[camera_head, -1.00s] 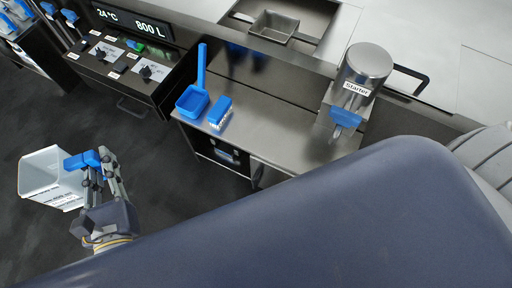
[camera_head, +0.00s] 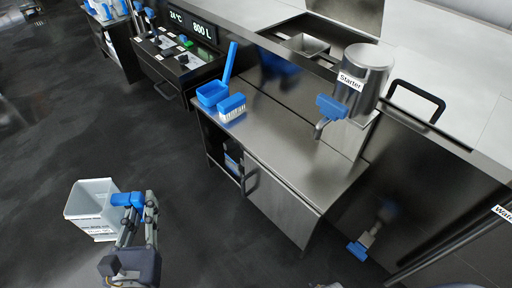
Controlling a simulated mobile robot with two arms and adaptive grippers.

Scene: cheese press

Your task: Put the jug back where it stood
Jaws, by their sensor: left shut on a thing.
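The jug (camera_head: 92,213) is a whitish, square-sided container with a blue handle and dark print on its side. It is at the lower left of the head view, over the dark floor, with its open top showing. My left gripper (camera_head: 136,203) is shut on the jug's blue handle and holds the jug clear of the bench, roughly upright. The fingers partly hide the handle. I cannot make out anything inside the jug. My right gripper is not in view.
A steel bench (camera_head: 295,140) holds a blue scoop (camera_head: 213,94) and a blue brush (camera_head: 232,106) at its left end. A steel "Starter" canister (camera_head: 366,75) with a blue-handled tap stands over its right end. A control panel (camera_head: 180,55) is behind left. The bench's middle is clear.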

